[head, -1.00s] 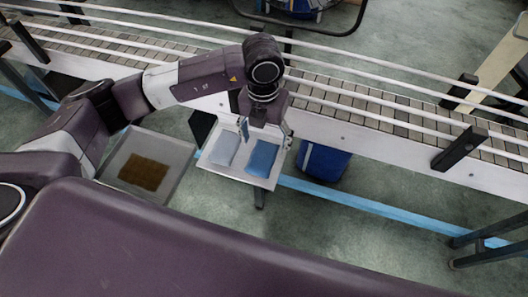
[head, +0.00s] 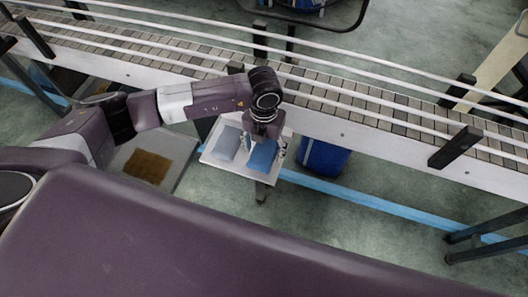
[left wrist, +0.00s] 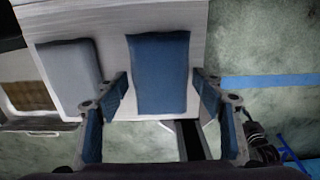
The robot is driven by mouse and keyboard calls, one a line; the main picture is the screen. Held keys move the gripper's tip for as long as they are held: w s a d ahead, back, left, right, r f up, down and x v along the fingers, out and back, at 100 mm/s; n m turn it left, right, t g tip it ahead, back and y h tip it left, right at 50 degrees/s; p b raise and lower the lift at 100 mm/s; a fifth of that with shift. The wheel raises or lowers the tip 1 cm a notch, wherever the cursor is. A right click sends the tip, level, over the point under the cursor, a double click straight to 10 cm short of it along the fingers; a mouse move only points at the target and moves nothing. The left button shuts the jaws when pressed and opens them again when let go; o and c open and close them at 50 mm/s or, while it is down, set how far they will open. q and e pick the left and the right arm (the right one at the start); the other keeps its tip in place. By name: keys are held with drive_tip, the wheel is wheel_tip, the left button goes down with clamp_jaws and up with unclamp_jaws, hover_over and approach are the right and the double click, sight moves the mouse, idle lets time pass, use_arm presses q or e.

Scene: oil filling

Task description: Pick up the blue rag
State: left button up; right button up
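The blue rag (head: 262,156) lies flat on the right side of a small white tray table (head: 236,169), next to a pale grey-blue rag (head: 227,143). In the left wrist view the blue rag (left wrist: 158,72) lies ahead of and between the open blue-padded fingers of my left gripper (left wrist: 163,110). In the head view my left gripper (head: 262,140) hangs over the blue rag and hides part of it. The gripper holds nothing. The pale rag (left wrist: 69,75) is just left of the left finger. My right gripper is not in view.
A conveyor (head: 350,108) with white rails runs behind the small table. A grey tray (head: 186,160) with a brown patch (head: 147,167) lies at left. A blue bin (head: 324,158) stands on the floor at right.

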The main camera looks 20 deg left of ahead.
sight(264, 152)
use_arm(q)
drive_tip(key=c, duration=0.8)
drive_tip(key=shift+r, duration=0.1)
wheel_tip(264, 152, up, 10)
drive_tip(key=b, duration=0.2)
drive_tip(key=o, duration=0.4)
drive_tip(key=c, duration=0.4)
